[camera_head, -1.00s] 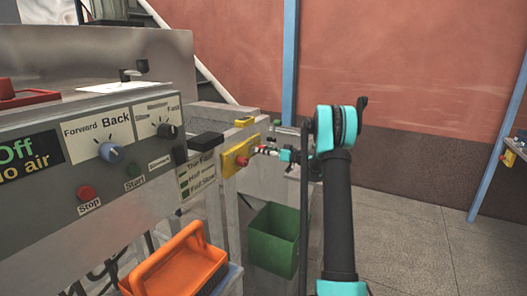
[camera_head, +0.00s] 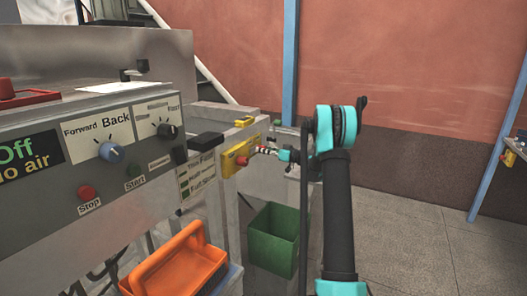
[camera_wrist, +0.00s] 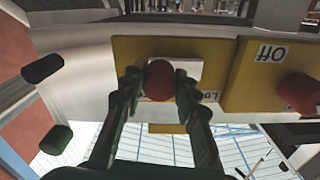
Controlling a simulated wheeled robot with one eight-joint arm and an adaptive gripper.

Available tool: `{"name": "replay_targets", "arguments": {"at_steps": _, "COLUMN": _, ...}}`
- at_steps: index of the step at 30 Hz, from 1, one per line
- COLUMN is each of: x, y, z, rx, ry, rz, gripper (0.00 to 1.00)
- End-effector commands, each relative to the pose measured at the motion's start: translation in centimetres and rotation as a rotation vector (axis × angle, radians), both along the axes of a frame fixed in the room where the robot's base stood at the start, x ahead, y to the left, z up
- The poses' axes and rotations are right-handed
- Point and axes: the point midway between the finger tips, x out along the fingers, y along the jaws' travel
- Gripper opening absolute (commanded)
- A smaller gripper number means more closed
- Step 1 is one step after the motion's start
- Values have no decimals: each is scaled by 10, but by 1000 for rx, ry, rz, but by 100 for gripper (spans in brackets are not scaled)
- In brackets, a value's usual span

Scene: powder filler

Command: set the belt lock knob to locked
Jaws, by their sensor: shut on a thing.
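The belt lock knob (camera_wrist: 159,80) is a round red knob on a yellow plate (camera_wrist: 135,48) in the wrist view. My gripper (camera_wrist: 168,88) has one finger on each side of the knob and is shut on it. In the head view, my gripper (camera_head: 262,150) is small, at the yellow panel (camera_head: 228,168) on the machine's end. The fingers there are too small to make out well.
A second red knob (camera_wrist: 300,92) with an upside-down "Off" label (camera_wrist: 270,52) sits close to the right in the wrist view. In the head view, a green bin (camera_head: 273,240) stands below my gripper. An orange-handled container (camera_head: 177,262) and the control panel (camera_head: 60,200) lie left.

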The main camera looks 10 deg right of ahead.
Motion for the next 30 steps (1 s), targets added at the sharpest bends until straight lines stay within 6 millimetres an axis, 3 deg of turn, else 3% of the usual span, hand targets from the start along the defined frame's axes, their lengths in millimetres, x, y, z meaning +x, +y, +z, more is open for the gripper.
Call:
{"name": "replay_targets", "arguments": {"at_steps": 8, "x": -33, "y": 24, "z": 0, "rx": 0, "ry": 0, "rz": 2, "gripper": 0}}
{"name": "replay_targets", "arguments": {"at_steps": 16, "x": -36, "y": 26, "z": -1, "rx": -1, "ry": 1, "rz": 4, "gripper": 0}}
{"name": "replay_targets", "arguments": {"at_steps": 17, "x": -36, "y": 26, "z": -1, "rx": -1, "ry": 1, "rz": 5, "gripper": 31}}
{"name": "replay_targets", "arguments": {"at_steps": 21, "x": -36, "y": 26, "z": -1, "rx": -1, "ry": 1, "rz": 4, "gripper": 49}}
{"name": "replay_targets", "arguments": {"at_steps": 30, "x": -35, "y": 25, "z": 0, "rx": 0, "ry": 0, "rz": 2, "gripper": 51}}
